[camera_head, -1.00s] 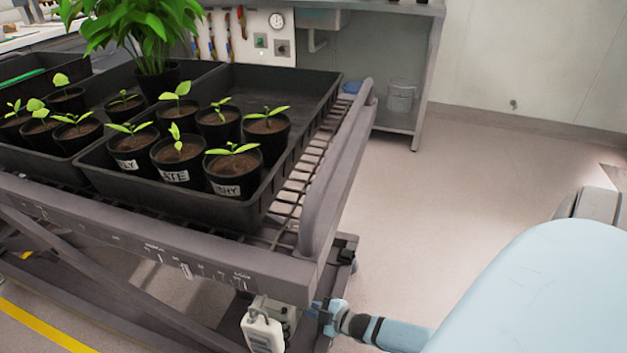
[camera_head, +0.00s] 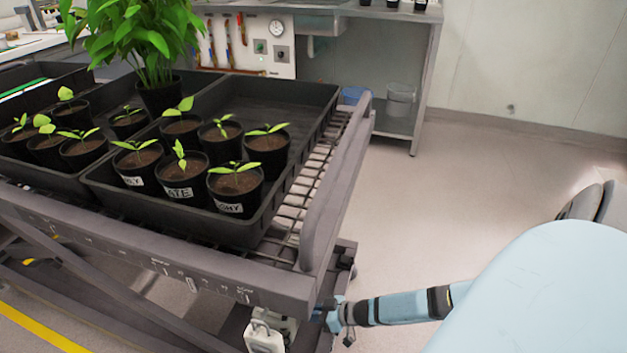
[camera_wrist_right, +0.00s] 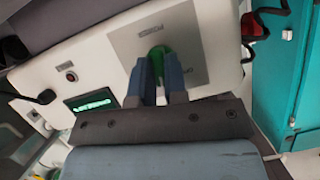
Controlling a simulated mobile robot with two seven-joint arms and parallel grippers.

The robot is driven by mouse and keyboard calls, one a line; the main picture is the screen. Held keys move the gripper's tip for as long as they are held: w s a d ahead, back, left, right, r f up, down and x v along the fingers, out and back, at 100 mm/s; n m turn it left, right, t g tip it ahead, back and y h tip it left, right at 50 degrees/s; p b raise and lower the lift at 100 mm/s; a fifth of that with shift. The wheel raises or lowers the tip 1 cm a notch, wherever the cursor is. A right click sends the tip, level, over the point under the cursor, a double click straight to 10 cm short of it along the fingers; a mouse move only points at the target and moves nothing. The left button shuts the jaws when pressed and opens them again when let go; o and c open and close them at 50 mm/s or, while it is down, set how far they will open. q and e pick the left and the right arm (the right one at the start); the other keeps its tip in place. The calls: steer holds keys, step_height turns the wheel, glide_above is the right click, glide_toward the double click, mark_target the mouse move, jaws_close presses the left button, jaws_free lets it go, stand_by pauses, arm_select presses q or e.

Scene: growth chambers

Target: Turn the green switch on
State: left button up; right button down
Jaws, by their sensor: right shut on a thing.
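The green switch (camera_wrist_right: 158,52) is a small green knob on a grey square plate (camera_wrist_right: 190,40), set in a white control box (camera_wrist_right: 95,60), in the right wrist view. My right gripper (camera_wrist_right: 158,72) has its two dark blue fingers closed on either side of the green knob, which partly hides behind them. Lettering beside the knob is too blurred to read surely. In the head view my right gripper (camera_head: 330,318) is at the lower front corner of the plant cart, beside the white box (camera_head: 265,335); the knob is hidden there. My left gripper is out of view.
The plant cart (camera_head: 325,215) carries black trays of potted seedlings and a larger leafy plant (camera_head: 140,40). The floor (camera_head: 450,210) right of the cart is clear.

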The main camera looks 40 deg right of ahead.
arm_select(q)
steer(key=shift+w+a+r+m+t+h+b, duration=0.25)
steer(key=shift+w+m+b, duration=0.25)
steer(key=shift+b, duration=0.25)
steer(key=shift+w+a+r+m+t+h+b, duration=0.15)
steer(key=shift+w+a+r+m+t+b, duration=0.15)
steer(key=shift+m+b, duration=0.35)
arm_select(e)
steer(key=shift+w+d+m+g+y, duration=0.1)
steer(key=shift+m+g+y, duration=0.15)
steer(key=shift+m+y, duration=0.75)
steer(key=shift+w+d+m+g+y, duration=0.1)
steer(key=shift+m+g+y, duration=0.3)
steer(key=shift+m, duration=1)
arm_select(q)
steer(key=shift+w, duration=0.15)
arm_select(e)
steer(key=shift+t, duration=0.25)
steer(key=c, duration=1.1)
jaws_free()
steer(key=shift+a, duration=0.1)
steer(key=shift+c, duration=0.2)
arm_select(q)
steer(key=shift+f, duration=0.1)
